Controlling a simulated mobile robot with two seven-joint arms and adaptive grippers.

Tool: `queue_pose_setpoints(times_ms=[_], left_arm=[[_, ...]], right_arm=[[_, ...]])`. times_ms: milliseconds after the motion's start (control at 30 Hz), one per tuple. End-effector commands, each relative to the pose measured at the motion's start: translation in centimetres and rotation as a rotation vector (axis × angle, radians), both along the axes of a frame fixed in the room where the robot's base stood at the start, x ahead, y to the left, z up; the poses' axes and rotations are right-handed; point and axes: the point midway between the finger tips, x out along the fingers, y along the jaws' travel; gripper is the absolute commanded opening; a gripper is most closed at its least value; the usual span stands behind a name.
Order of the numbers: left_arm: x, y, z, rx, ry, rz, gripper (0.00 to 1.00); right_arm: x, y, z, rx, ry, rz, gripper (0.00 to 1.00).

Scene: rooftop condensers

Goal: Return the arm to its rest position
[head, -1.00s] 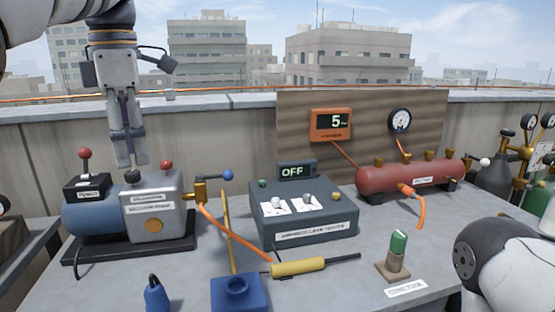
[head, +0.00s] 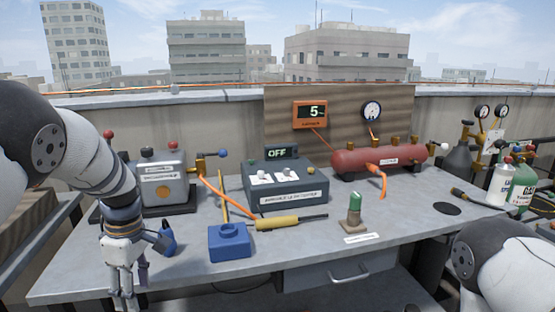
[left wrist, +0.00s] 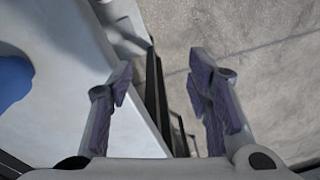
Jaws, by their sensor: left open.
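My left arm comes in from the left in the head view. Its gripper (head: 125,292) hangs pointing down at the front left edge of the grey bench. In the left wrist view the two fingers (left wrist: 165,90) are spread apart with nothing between them. The floor and the bench edge show beyond them. My right arm shows only as a white and dark link at the lower right of the head view, and its gripper is out of frame.
The bench (head: 400,215) holds a vacuum pump (head: 165,180), a grey tester box (head: 287,187) reading OFF, a red tank (head: 375,160), a blue block (head: 229,242), a yellow-handled tool (head: 277,223) and a green-capped piece (head: 354,210). A blue object (head: 168,238) stands close to my left gripper.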

Motion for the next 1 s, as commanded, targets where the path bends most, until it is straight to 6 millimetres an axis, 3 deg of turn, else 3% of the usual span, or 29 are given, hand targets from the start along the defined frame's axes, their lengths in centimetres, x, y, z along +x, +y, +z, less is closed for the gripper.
queue_pose_setpoints(times_ms=[33,167,200,267,300,400,533,600,700,1000], left_arm=[[-2.0,0.2,-3.4,0.003,0.027,-0.078,0.46],[-8.8,0.5,-12.0,0.007,0.077,-0.36,0.46],[-11.4,0.4,-14.3,0.003,0.093,-0.462,0.46],[-15.9,-0.1,-17.2,-0.011,0.117,-0.622,0.46],[-19.0,-0.6,-18.8,-0.026,0.13,-0.732,0.46],[-26.9,-2.3,-20.8,-0.078,0.148,-1.006,0.46],[-34.4,-4.6,-20.5,-0.15,0.132,-1.287,0.46],[-36.7,-5.5,-19.9,-0.176,0.117,-1.382,0.46],[-38.1,-6.2,-19.2,-0.192,0.101,-1.45,0.46],[-38.3,-6.3,-19.2,-0.193,0.098,-1.46,0.46]], right_arm=[[0.0,0.0,0.0,0.0,-0.001,0.0,0.0],[0.0,0.0,0.1,0.0,-0.001,0.0,0.0],[0.0,0.0,0.0,0.0,-0.002,0.0,0.0],[0.0,0.0,0.0,0.0,-0.002,0.0,0.0],[0.0,0.0,0.0,0.0,-0.002,0.0,0.0],[0.0,0.0,0.1,0.0,-0.002,0.0,0.0],[0.1,0.0,0.1,0.0,-0.002,0.0,0.0],[0.1,0.0,0.1,0.0,-0.002,0.0,0.0],[0.1,0.0,0.1,0.0,-0.002,0.0,0.0],[0.0,0.0,0.1,0.0,-0.002,0.0,0.0]])
